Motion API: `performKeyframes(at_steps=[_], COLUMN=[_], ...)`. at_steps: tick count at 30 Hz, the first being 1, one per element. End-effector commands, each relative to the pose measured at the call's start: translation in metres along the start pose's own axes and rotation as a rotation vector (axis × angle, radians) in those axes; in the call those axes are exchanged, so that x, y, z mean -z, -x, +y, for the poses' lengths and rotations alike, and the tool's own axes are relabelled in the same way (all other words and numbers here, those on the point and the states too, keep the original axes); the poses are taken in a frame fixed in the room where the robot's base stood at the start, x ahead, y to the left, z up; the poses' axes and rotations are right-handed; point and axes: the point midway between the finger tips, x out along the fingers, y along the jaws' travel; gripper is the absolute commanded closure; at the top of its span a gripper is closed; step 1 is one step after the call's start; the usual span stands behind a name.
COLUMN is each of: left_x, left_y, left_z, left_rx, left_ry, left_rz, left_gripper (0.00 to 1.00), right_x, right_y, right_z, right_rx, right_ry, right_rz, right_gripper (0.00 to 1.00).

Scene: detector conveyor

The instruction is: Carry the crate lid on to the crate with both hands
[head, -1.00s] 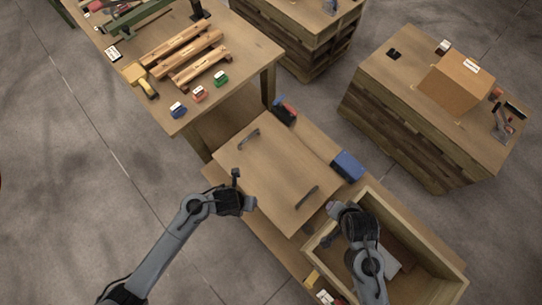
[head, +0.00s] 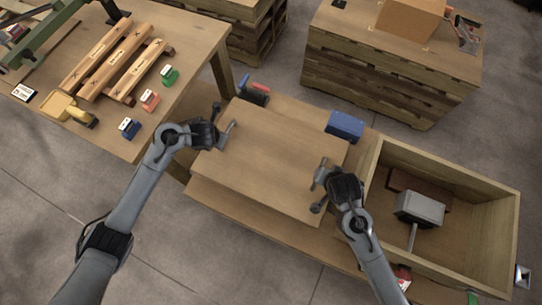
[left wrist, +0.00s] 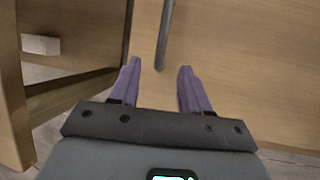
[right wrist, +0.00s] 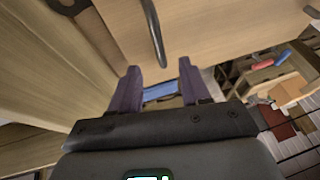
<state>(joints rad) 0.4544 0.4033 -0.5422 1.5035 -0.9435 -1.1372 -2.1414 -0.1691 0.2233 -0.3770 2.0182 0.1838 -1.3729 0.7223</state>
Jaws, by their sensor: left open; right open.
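The crate lid (head: 268,165) is a flat wooden panel lying on the low bench, left of the open wooden crate (head: 449,157). It has a dark bar handle near each end. My left gripper (head: 217,122) is open at the left handle (head: 229,132). In the left wrist view that handle (left wrist: 165,35) stands between the lines of the fingers, around their tips. My right gripper (head: 322,184) is open at the right handle, which it partly hides in the head view. In the right wrist view that handle (right wrist: 153,35) lies just beyond the fingertips.
A grey mallet (head: 419,208) and a brown block lie inside the crate. A worktable (head: 190,62) with wooden beams stands at upper left.

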Motion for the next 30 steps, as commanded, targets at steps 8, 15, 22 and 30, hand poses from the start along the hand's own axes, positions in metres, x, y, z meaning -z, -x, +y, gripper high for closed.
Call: performKeyframes(at_steps=[8,15,22,30], left_x=[0.0,0.001,0.0,0.0], left_y=[-0.004,-0.029,-0.066,-0.097], left_z=[-0.001,-0.001,-0.002,-0.002], left_rx=[0.002,0.001,0.003,0.003], left_ry=[0.002,0.002,0.004,0.003], left_rz=[0.001,0.003,0.003,0.001], left_gripper=[0.53,0.53,0.53,0.53], right_x=[0.0,0.0,0.001,0.0], right_y=[-0.004,-0.029,-0.066,-0.097], right_z=[0.0,0.0,0.0,0.0], right_rx=[-0.001,-0.001,-0.002,-0.001], right_ry=[-0.001,-0.002,-0.001,-0.001], right_rz=[0.0,-0.001,-0.001,-0.001], right_gripper=[0.53,0.53,0.53,0.53])
